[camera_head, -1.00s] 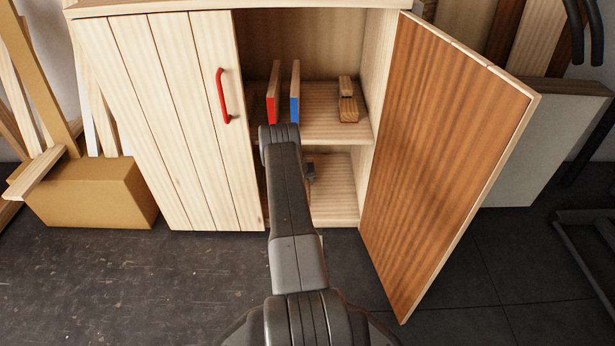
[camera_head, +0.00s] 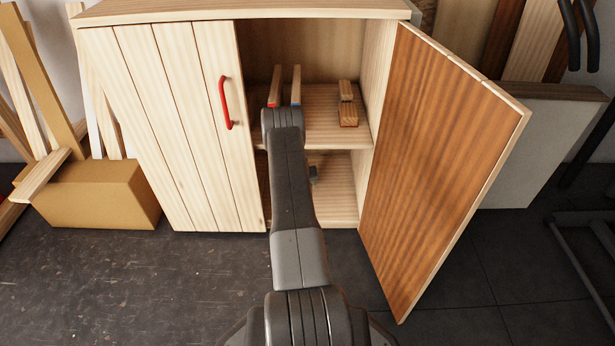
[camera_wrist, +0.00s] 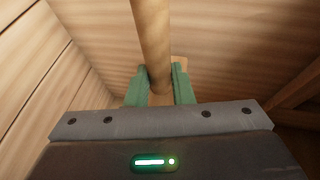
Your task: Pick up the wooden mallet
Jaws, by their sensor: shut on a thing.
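In the wrist view, my gripper (camera_wrist: 161,72) has its two green fingers closed around a round, pale wooden handle. I take it to be the handle of the wooden mallet (camera_wrist: 151,35). The handle runs from between the fingers to the top edge of the picture. The mallet's head cannot be made out clearly. In the head view, my arm reaches into the open cabinet and hides my gripper and the mallet.
The wooden cabinet (camera_head: 245,10) has its right door (camera_head: 440,150) swung open and its left door (camera_head: 165,120) shut. Two upright wooden pieces (camera_head: 296,80) with red and blue parts and a small wooden block (camera_head: 347,112) stand on the shelf (camera_head: 325,140).

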